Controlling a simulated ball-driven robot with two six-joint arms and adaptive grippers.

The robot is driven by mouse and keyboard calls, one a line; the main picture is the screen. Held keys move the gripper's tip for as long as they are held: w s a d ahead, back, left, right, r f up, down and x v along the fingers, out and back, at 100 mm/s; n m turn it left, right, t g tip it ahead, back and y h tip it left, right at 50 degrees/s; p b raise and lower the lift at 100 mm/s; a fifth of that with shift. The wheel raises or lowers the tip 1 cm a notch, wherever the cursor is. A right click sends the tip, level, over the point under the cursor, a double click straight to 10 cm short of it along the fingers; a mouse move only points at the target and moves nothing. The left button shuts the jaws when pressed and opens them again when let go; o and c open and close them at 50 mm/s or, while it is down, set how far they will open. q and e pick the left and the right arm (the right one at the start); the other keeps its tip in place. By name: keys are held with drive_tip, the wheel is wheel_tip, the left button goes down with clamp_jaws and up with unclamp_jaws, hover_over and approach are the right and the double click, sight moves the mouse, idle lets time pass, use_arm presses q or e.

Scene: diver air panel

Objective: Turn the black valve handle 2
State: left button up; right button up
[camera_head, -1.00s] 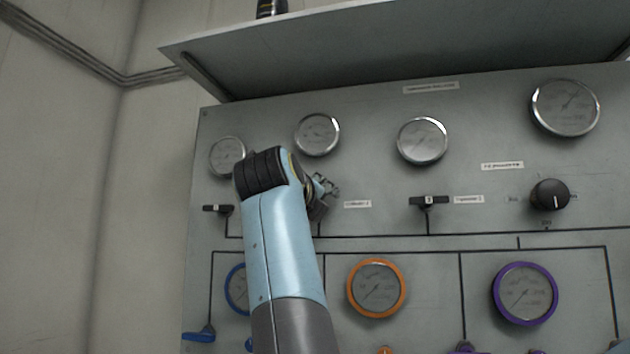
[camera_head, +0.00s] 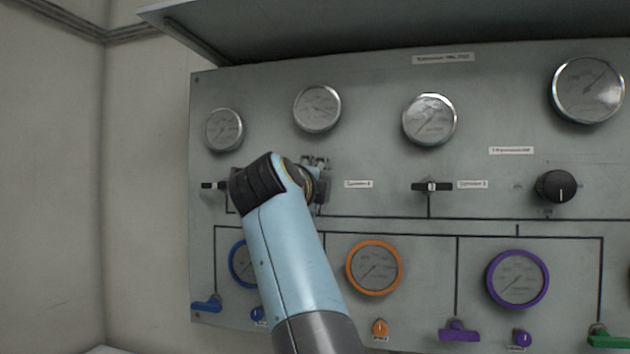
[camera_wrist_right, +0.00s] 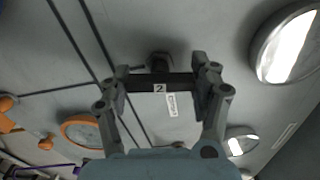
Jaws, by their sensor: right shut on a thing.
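The black valve handle 2 (camera_wrist_right: 172,80) shows in the right wrist view as a horizontal dark bar with a white "2" tag, on a short stem at the panel. My right gripper (camera_wrist_right: 160,76) has one finger at each end of the bar and is shut on it. In the head view my right gripper (camera_head: 318,172) is at the panel below the second gauge, and my blue wrist and fingers hide handle 2 there. My left gripper is in neither current view.
Similar black handles sit on the left (camera_head: 212,185) and right (camera_head: 432,187) of my gripper. A black knob (camera_head: 556,187) is farther right. Gauges (camera_head: 317,108) line the panel above, coloured-rim gauges (camera_head: 374,268) below. A shelf (camera_head: 400,28) juts out overhead.

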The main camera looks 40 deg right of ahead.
drive_tip(key=shift+f, duration=0.1)
drive_tip(key=o, duration=1.2)
drive_tip(key=shift+a, duration=0.1)
